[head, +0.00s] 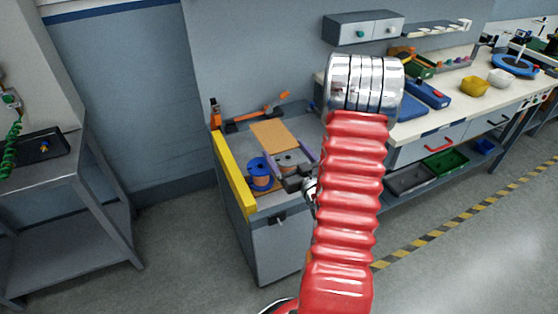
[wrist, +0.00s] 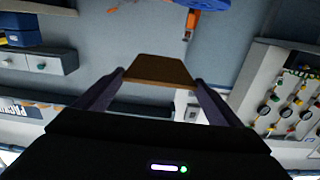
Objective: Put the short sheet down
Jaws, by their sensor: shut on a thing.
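The short sheet (head: 275,134) is a flat tan-orange piece, seen in the head view over the grey cabinet's top. My gripper (head: 279,146) is shut on it, with one purple finger along each side. In the wrist view the sheet (wrist: 160,68) spans between the two fingertips (wrist: 160,80), its far part sticking out beyond them. How high the sheet is above the cabinet top is hard to tell. My red arm hides the right part of the cabinet.
The grey cabinet (head: 278,245) has a yellow edge strip (head: 233,172) on its left. An orange-handled tool (head: 256,114) lies at the back. A workbench (head: 440,112) stands at right.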

